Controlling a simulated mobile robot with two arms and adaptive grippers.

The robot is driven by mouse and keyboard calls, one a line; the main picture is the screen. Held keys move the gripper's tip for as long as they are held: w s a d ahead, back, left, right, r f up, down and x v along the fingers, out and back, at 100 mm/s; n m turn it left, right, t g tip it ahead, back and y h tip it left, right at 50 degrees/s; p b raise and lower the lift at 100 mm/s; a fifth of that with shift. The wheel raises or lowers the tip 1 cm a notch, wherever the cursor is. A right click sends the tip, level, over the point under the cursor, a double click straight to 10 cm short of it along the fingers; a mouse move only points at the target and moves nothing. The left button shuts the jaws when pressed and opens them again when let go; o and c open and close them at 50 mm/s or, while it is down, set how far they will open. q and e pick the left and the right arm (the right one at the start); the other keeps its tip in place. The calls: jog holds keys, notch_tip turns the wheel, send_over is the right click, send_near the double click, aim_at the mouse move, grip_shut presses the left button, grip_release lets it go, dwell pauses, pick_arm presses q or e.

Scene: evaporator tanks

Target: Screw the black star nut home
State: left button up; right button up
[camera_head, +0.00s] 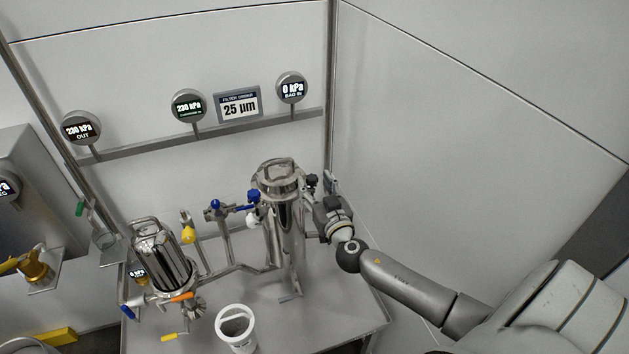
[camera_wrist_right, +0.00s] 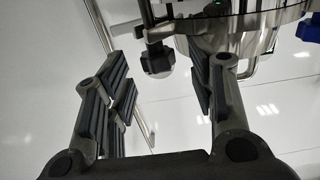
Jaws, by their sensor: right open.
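The black star nut (camera_head: 312,180) is a small dark knob at the right side of the lid rim of the tall steel filter housing (camera_head: 288,235) in the head view. In the right wrist view a dark knob, apparently the star nut (camera_wrist_right: 157,58), hangs by the lid rim, beyond and between the spread fingers. My right gripper (camera_head: 328,190) is right of the housing top, close to the nut. In the wrist view the gripper (camera_wrist_right: 160,88) is open with nothing between its pads. My left gripper is not in view.
A blue valve handle (camera_head: 243,208) sits left of the housing. A second, shorter steel vessel (camera_head: 160,255) and a white bucket (camera_head: 236,325) stand on the steel table (camera_head: 340,315). Gauges hang on the wall rail (camera_head: 225,128). The table's right side is clear.

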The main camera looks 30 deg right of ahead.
jog(key=shift+w+d, duration=0.2)
jog(key=shift+w, duration=0.4)
jog(key=shift+c, duration=0.2)
jog(key=c, duration=1)
jog(key=shift+a+f+m+h+b, duration=0.2)
jog(key=shift+m+h+b, duration=0.4)
jog(key=shift+b, duration=0.4)
jog(key=m+g+h+b, duration=0.2)
jog(key=h+b, duration=0.1)
jog(key=b, duration=0.3)
jog(key=m+g+h+b, duration=0.3)
jog(key=b, duration=0.2)
jog(key=w+a+m+g+h+b, duration=0.1)
jog(key=m+g+h+b, duration=0.1)
jog(key=b, duration=0.4)
jog(key=shift+f+h+b, duration=0.1)
jog(key=shift+h+b, duration=0.2)
jog(key=shift+h, duration=0.4)
jog(key=shift+r+m+g+h+b, duration=0.25)
jog(key=shift+m+g+h+b, duration=0.25)
jog(key=shift+g+b, duration=0.4)
